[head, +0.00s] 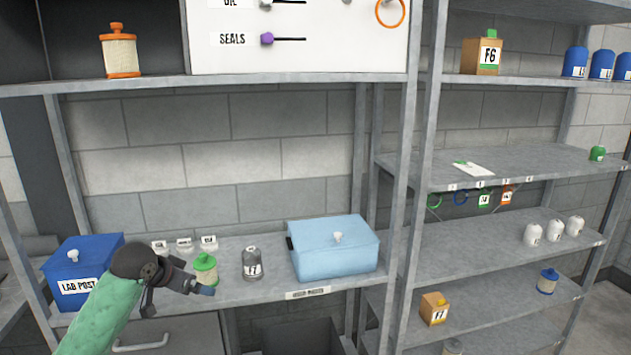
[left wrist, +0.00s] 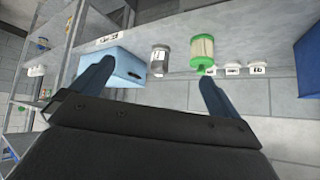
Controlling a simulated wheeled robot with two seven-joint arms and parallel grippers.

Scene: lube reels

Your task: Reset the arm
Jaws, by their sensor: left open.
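My left arm comes in from the lower left in the head view. My left gripper (head: 183,292) is in front of the counter shelf, close to a green-capped filter (head: 205,270) that it partly overlaps in the picture. In the left wrist view the two blue fingers of the left gripper (left wrist: 155,88) are wide apart with nothing between them. That view is upside down and shows the green-capped filter (left wrist: 202,50) beyond the right finger. Whether gripper and filter touch cannot be told from the head view. My right gripper is not in view.
A grey canister (head: 252,263), a light blue box (head: 335,250) and a blue labelled box (head: 82,270) stand on the counter shelf (head: 225,297). An orange-capped filter (head: 120,52) stands on the upper shelf. A metal rack (head: 480,240) with small containers is at right.

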